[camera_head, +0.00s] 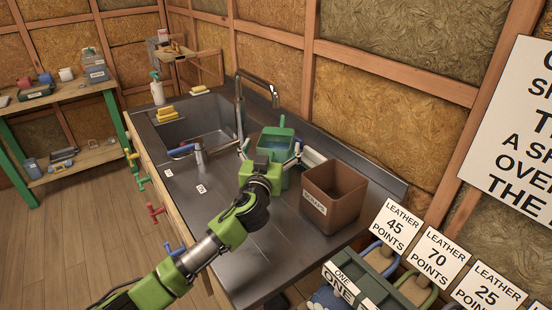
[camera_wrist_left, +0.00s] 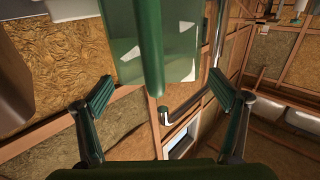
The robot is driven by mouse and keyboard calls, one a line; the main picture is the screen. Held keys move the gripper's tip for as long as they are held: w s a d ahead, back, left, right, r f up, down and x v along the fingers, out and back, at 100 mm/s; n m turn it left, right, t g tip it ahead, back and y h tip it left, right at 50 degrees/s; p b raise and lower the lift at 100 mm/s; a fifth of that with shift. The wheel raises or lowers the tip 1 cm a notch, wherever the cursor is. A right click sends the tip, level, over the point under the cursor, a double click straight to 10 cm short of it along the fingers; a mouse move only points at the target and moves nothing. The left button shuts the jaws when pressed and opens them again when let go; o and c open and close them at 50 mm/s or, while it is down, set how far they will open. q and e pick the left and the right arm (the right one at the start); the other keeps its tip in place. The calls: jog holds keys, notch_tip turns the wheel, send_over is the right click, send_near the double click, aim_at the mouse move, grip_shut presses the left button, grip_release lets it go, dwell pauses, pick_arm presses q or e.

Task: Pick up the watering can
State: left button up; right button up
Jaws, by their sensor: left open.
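The green watering can (camera_head: 284,133) stands on the metal counter, right of the faucet and left of the brown bin. My left gripper (camera_head: 270,150) is at its near side and hides much of its lower part. In the left wrist view, the can's green body (camera_wrist_left: 185,62) is at the top, with an upright green bar, seemingly its handle (camera_wrist_left: 149,50), in front. The fingers of my left gripper (camera_wrist_left: 163,90) are spread wide on either side of this bar, with no visible contact. My right gripper is not in view.
A brown labelled bin (camera_head: 333,200) stands close right of the can. The tall faucet (camera_head: 239,110) and sink (camera_head: 195,125) are to the left. Leather signs (camera_head: 388,226) and a green crate (camera_head: 372,285) are at front right. The near counter is mostly clear.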

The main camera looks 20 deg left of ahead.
pick_arm(q)
jog(key=w, duration=0.4)
jog(key=shift+w+a+f+p, duration=0.25)
jog(key=shift+w+f+p, duration=0.05)
jog(key=shift+p, duration=0.05)
jog(key=c, duration=1.6)
jog(key=shift+w+r, duration=0.15)
jog(key=shift+r, duration=0.1)
jog(key=c, duration=0.6)
